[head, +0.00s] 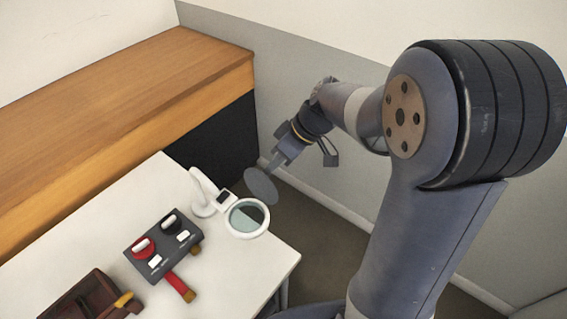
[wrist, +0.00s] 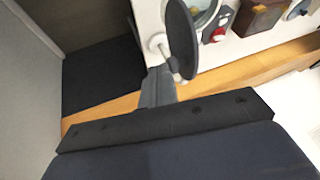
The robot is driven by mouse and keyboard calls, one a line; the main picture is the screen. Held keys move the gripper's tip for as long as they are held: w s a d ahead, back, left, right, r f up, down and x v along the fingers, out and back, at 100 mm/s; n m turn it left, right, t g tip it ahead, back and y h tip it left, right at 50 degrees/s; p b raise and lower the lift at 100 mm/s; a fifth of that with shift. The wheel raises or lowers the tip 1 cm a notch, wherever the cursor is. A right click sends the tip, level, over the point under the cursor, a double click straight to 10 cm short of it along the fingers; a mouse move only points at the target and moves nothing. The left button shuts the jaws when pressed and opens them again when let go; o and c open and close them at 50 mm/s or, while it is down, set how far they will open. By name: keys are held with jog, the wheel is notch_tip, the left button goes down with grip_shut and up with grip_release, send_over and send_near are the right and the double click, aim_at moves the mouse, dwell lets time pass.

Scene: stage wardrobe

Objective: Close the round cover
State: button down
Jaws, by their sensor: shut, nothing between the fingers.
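The round cover (head: 261,186) is a grey disc standing up, tilted, at the far right edge of the white magnifier's ring (head: 233,231). The lens (head: 248,217) is uncovered. My gripper (head: 274,168) is shut and empty, with its tips just behind the cover in the head view. In the wrist view the cover (wrist: 181,38) shows nearly edge-on as a dark disc, close to the tips of my gripper (wrist: 158,72). I cannot tell whether they touch. The cover hides part of the ring (wrist: 205,15) there.
A dark control box (head: 163,245) with red and black knobs and a brown case (head: 85,300) stand on the white table (head: 110,222). A wooden-topped cabinet (head: 120,85) runs behind it. A grey wall (head: 330,65) is on the right.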

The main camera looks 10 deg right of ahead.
aim_at(264, 172)
jog(key=shift+s+a+r+n+t+h+b, duration=0.15)
jog(key=shift+s+a+t+h+b, duration=0.3)
jog(key=shift+s+a+b, duration=0.1)
jog(key=shift+s+a+r+n+t+h+b, duration=0.15)
jog(key=shift+s+a+t+h+b, duration=0.25)
jog(key=shift+s+a+t+h, duration=0.1)
jog(key=shift+s+a+r+n+t+h+b, duration=0.15)
jog(key=shift+s+a+n+t+h+b, duration=0.15)
jog(key=shift+s+a+t+h+b, duration=0.4)
jog(key=s+a+f+t+h+b, duration=0.1)
jog(key=s+a+t+h+b, duration=0.1)
jog(key=b, duration=0.2)
jog(key=s+a+f+n+t+h+b, duration=0.1)
jog(key=s+a+f+t+b, duration=0.1)
jog(key=b, duration=0.3)
jog(key=s+a+f+n+t+h+b, duration=0.1)
jog(key=s+a+t+h+b, duration=0.1)
jog(key=b, duration=0.3)
jog(key=shift+s+a+f+t+h, duration=0.25)
jog(key=shift+s+a+f+h, duration=0.05)
jog(key=shift+h, duration=0.05)
jog(key=f+t+b, duration=0.1)
jog(key=b, duration=0.1)
jog(key=s+a+f+n+t+h+b, duration=0.1)
jog(key=shift+s+a+b, duration=0.1)
jog(key=shift+s+b, duration=0.05)
jog(key=shift+b, duration=0.2)
jog(key=shift+s+a+f+b, duration=0.2)
jog(key=shift+f+b, duration=0.3)
jog(key=shift+b, duration=0.15)
